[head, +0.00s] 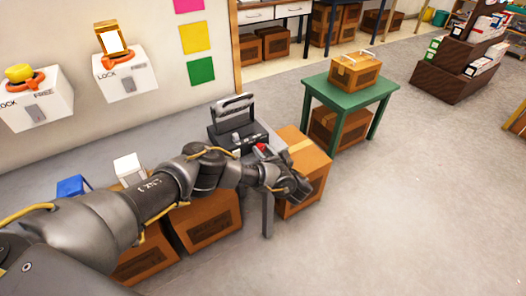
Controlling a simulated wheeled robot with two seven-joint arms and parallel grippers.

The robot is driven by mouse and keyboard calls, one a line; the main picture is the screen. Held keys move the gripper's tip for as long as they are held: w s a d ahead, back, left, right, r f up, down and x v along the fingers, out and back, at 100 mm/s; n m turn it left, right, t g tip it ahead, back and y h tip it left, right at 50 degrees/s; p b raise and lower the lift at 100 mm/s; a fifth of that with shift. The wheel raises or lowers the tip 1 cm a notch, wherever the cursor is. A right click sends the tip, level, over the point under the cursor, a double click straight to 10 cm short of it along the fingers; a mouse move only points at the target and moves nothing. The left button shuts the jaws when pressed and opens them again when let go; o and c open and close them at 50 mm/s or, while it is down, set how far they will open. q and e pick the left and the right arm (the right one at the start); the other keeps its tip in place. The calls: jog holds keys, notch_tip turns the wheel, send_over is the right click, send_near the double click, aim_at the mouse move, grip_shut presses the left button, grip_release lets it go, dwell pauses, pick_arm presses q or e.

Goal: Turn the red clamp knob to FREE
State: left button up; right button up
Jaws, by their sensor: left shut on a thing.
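A small red knob (260,147) shows beside a black clamp device (235,121) with a raised handle, in the middle of the head view. My left arm reaches in from the left, and its gripper (264,153) is at the red knob, shut on it. My wrist and hand hide most of the knob and the fingertips. Any LOCK or FREE marking beside the red knob cannot be made out. My right gripper is not in view.
Two white wall boxes marked LOCK and FREE, a left one (37,104) with a yellow knob and a right one (128,78), hang at the left. Cardboard boxes (308,158) stand around the device. A green table (347,94) stands behind right. The right floor is clear.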

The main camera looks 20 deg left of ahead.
pick_arm(q)
jog(key=shift+n, duration=1.3)
jog(key=o, duration=0.7)
